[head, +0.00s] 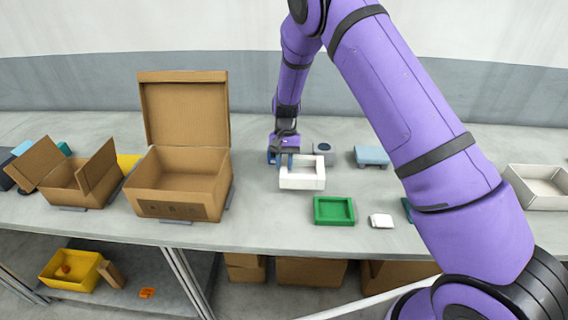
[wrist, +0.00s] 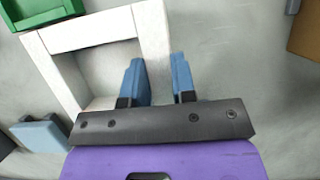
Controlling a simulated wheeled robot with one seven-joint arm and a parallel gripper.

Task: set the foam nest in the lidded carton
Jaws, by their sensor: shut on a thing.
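The foam nest (head: 302,183) is a white square frame with an open hollow, right of the lidded carton at the middle of the table. My gripper (head: 284,160) is shut on its left wall. In the wrist view my gripper (wrist: 158,75) has one blue finger on each side of a wall of the foam nest (wrist: 90,32). I cannot tell whether the nest touches the table. The lidded carton (head: 172,205) is a brown box with its lid (head: 183,110) standing upright at the back. Its visible inside looks empty.
A green tray (head: 334,222) and a small white block (head: 381,221) lie in front of the nest. A grey-blue block (head: 371,156) and a dark device (head: 323,148) stand behind it. A flapped carton (head: 65,192) stands left, a white box (head: 540,195) far right.

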